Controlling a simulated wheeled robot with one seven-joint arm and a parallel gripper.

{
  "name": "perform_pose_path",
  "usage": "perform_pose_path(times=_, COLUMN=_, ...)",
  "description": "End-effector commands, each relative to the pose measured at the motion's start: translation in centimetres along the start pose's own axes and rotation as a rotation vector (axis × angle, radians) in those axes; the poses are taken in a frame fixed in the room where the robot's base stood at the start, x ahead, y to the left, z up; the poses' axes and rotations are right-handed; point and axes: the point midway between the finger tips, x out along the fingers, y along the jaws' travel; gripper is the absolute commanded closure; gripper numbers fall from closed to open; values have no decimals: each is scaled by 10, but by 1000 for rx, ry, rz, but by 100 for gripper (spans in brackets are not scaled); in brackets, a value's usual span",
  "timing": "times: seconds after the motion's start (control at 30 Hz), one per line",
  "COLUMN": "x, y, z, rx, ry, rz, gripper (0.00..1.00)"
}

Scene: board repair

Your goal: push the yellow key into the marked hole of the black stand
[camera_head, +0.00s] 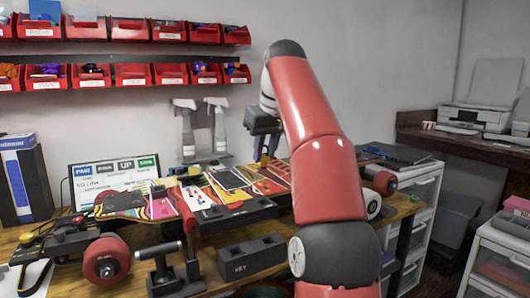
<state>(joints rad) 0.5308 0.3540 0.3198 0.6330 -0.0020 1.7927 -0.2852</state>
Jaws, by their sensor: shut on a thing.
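The black stand (252,257) is a low block on the front of the bench, with holes in its top and the white word KEY on its front left. My gripper (266,152) points down over the far part of the colourful skateboard deck, behind and above the stand and well apart from it. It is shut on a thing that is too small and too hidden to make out. I cannot make out the yellow key anywhere. My arm hides part of the bench to the right of the stand.
The skateboard deck (160,208) lies across the bench behind the stand. Red bins (132,75) hang on the wall. A white drawer unit (421,205) stands to the right.

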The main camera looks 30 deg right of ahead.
Motion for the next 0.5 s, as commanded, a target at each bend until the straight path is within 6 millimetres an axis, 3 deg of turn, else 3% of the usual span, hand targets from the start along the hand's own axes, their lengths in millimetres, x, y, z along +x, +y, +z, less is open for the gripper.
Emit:
perform_pose_path(times=0.17, x=0, y=-2, z=1, rx=-1, ry=1, rz=0, gripper=100)
perform_pose_path(times=0.5, x=-4, y=-24, z=14, rx=-2, ry=1, rz=0, gripper=100)
